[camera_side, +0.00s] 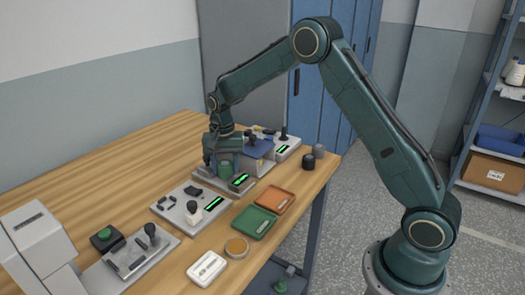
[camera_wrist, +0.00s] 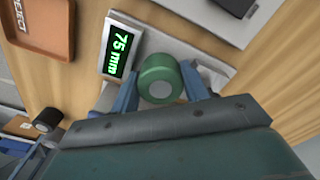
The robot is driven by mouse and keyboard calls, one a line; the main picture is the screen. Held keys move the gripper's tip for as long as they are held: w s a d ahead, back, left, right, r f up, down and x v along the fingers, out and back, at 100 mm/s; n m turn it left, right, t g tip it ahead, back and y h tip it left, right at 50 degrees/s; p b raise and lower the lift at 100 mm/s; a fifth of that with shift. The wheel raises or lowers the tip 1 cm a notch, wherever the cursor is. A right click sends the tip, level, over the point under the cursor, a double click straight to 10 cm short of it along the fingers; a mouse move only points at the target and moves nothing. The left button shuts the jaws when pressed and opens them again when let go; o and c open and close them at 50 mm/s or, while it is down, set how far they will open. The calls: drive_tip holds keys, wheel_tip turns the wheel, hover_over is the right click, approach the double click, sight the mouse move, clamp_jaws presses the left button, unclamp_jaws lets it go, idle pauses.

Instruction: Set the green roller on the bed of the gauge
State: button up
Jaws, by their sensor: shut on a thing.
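The green roller (camera_wrist: 158,80) is between the two blue-grey fingers of my gripper (camera_wrist: 160,90) in the wrist view, its pale round end facing the camera. My gripper is shut on it. In the side view the roller (camera_side: 225,168) shows under my gripper (camera_side: 223,160), at a grey gauge with a lit green display (camera_side: 240,181). The display (camera_wrist: 118,45) reads 75 mm in the wrist view, left of the roller. The pale gauge bed (camera_wrist: 180,45) shows behind the roller. I cannot tell whether the roller touches the bed.
A second gauge with a lit display (camera_side: 214,204) stands nearer the side camera; another lit display (camera_side: 283,149) is behind. An orange tray (camera_side: 274,200) and a green tray (camera_side: 253,222) lie to the right. Dark cylinders (camera_side: 308,161) stand near the table edge.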

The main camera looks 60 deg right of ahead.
drive_tip(key=shift+f, duration=0.7)
idle(0.5)
drive_tip(key=o, duration=1.1)
drive_tip(key=shift+s+d+r, duration=0.1)
drive_tip(key=shift+r, duration=0.65)
drive_tip(key=r, duration=1.2)
drive_tip(key=shift+a+r, duration=0.15)
drive_tip(key=shift+a, duration=0.05)
